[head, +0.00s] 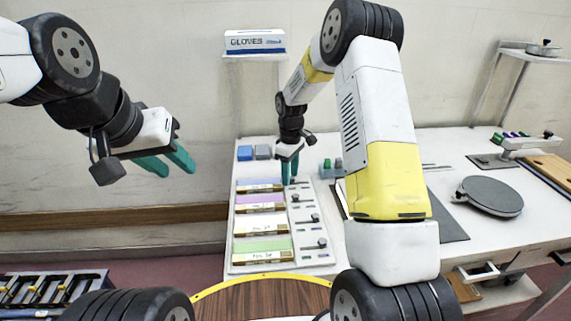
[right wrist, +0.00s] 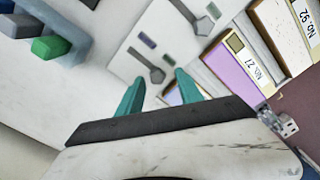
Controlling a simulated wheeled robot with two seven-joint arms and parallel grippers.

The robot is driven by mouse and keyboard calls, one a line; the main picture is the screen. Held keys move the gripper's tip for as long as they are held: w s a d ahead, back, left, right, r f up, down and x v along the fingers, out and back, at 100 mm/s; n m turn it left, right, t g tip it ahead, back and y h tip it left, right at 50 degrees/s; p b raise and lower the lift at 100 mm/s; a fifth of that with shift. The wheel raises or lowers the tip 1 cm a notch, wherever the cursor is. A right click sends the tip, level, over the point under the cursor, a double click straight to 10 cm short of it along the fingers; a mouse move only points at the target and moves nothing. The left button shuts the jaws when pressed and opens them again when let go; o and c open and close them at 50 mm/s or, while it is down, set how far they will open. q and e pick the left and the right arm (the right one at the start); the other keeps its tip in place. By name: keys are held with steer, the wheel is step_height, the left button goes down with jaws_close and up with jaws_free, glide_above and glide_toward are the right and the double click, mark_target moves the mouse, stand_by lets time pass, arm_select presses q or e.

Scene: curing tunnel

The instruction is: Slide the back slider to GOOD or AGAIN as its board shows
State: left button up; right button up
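The back row's lavender board (head: 258,186) lies at the far end of the row of boards; I cannot read its lettering. My right gripper (head: 290,168) points down just right of that board, over the back of the slider panel (head: 318,257). Its teal fingers stand apart in the right wrist view (right wrist: 158,92), and I see nothing held. The back slider is hidden or too small to make out by those fingers. A dark slider (right wrist: 156,74) of a neighbouring row shows just beyond the fingertips. My left gripper (head: 168,164) is open and empty, in the air left of the table.
Other boards include a purple one (right wrist: 233,75) marked No. 27 and a green one (head: 262,246), each beside its slider. A grey holder with green blocks (right wrist: 52,47) stands close to the right gripper. A dark round plate (head: 491,196) lies further right.

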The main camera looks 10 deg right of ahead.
step_height(320, 180, up, 8)
steer(key=shift+f, duration=0.2)
steer(key=shift+r, duration=0.1)
stand_by(0.4)
step_height(320, 180, up, 8)
steer(key=r+m+t, duration=0.1)
steer(key=m, duration=0.1)
glide_above(291, 178)
steer(key=s+d, duration=0.1)
steer(key=s, duration=0.4)
steer(key=s+d+r+m+t+y, duration=0.1)
steer(key=s+d+r+m+t, duration=0.15)
steer(key=s+r, duration=0.5)
steer(key=s+r+m+t, duration=0.1)
steer(key=s+m, duration=0.1)
steer(key=s, duration=0.7)
steer(key=s+r+m+t+y, duration=0.1)
steer(key=s+m, duration=0.2)
steer(key=s, duration=0.6)
steer(key=shift+s+m+t, duration=0.15)
steer(key=shift+m+t, duration=0.2)
